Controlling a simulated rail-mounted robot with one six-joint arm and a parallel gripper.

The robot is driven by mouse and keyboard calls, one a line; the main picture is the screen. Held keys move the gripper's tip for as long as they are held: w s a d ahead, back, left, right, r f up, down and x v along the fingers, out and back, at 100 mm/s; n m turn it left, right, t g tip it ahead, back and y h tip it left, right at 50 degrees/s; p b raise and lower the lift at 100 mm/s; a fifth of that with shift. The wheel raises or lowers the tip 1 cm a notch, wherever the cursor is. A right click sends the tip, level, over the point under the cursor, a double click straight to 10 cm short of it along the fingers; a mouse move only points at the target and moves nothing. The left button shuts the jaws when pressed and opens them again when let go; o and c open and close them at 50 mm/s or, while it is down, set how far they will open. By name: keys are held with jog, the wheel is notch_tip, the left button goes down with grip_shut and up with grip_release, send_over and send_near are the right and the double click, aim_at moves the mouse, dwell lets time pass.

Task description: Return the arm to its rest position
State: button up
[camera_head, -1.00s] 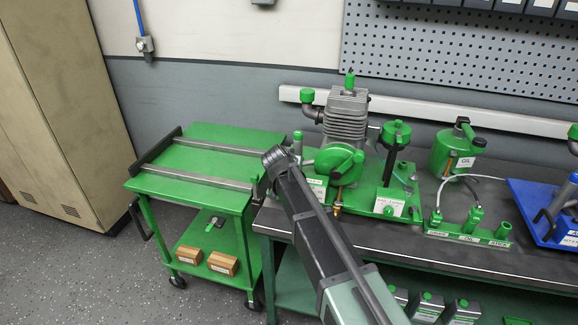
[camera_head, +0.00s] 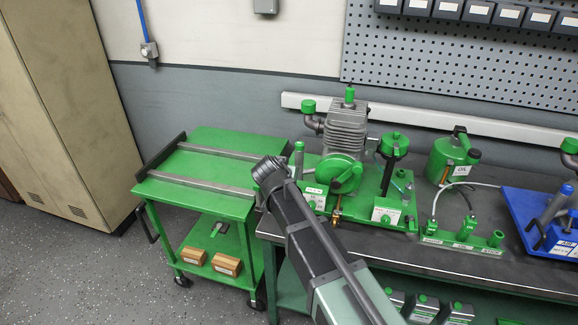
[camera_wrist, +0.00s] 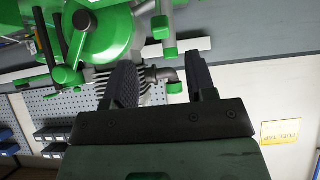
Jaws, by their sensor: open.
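My arm (camera_head: 318,252) reaches up from the bottom edge of the head view, in front of the bench and beside the green cart. Its dark upper end lies near the cart's right side; the gripper's fingers cannot be made out there. In the wrist view my gripper (camera_wrist: 160,75) has two dark fingers spread well apart, and nothing is held between them. The engine (camera_head: 346,130) stands on its green base on the bench. It shows upside down in the wrist view (camera_wrist: 105,38), behind the fingers, with its pipe elbow seen in the gap; contact is not visible.
The green cart (camera_head: 201,181) with two rails stands left of the bench (camera_head: 420,252). A green oil can (camera_head: 450,158), a green fitting rack (camera_head: 463,241) and a blue tray (camera_head: 528,205) stand to the right. Open floor lies at the lower left.

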jog(key=shift+s+r, duration=0.1)
dwell(0.3)
jog(key=s+d+f+n+g+y, duration=0.1)
jog(key=s+d+f+g, duration=0.2)
jog(key=s+d, duration=0.7)
jog(key=s+d+f+n+g+y, duration=0.1)
jog(key=s+d+f+n+g, duration=0.1)
jog(key=s+d+g, duration=0.4)
jog(key=s+d+f, duration=0.1)
jog(key=s+d, duration=0.3)
jog(key=s, duration=0.4)
jog(key=shift+s+f+g+y, duration=0.2)
jog(key=shift+s+g+y, duration=0.1)
jog(key=shift+g, duration=0.1)
jog(key=shift+w, duration=0.1)
